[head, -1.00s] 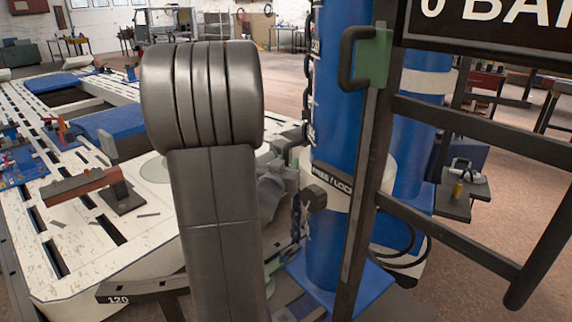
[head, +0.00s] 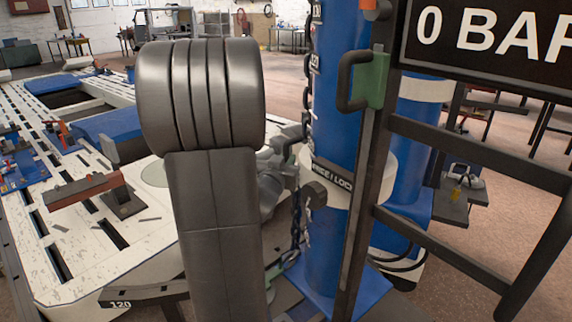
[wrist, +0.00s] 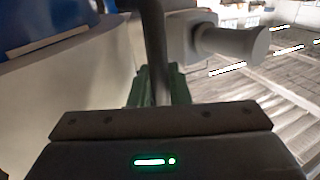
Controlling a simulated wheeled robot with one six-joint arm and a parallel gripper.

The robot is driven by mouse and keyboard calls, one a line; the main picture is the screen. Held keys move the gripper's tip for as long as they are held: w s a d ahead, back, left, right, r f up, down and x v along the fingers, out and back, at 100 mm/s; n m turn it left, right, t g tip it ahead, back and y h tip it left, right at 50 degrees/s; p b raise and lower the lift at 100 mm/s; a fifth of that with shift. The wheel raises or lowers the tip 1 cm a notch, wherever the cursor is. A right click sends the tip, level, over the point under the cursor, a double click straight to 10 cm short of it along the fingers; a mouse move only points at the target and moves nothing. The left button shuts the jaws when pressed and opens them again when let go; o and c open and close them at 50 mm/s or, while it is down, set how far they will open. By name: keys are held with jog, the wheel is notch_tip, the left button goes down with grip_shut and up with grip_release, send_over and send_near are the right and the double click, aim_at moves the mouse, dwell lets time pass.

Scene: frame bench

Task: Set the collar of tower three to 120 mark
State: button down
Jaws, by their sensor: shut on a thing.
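A blue tower column (head: 331,100) stands right of my arm in the head view; no tower number is readable. A white collar (head: 338,198) rings it, with a dark band reading FREE / LOCK (head: 333,174) and a dark block (head: 315,194) on its side. In the wrist view the pale curved collar (wrist: 60,85) fills the left and a grey knob (wrist: 232,42) sticks out at upper right. My gripper (wrist: 156,88) is shut on a dark upright bar (wrist: 153,40), with green parts around it. My arm hides most of the gripper in the head view.
A dark frame post (head: 362,200) with a green-backed handle (head: 366,80) stands close in front of the tower. A 0 BAR sign (head: 490,40) hangs upper right. A white slotted bench (head: 70,240) spreads left. A 120 mark (head: 120,304) shows on a dark bar lower left.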

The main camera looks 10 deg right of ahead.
notch_tip(320, 180, up, 22)
jog(key=p, duration=1.6)
jog(key=c, duration=1.5)
grip_release()
jog(key=shift+o, duration=0.2)
jog(key=v, duration=1.4)
jog(key=shift+w+d, duration=0.1)
jog(key=shift+w, duration=0.05)
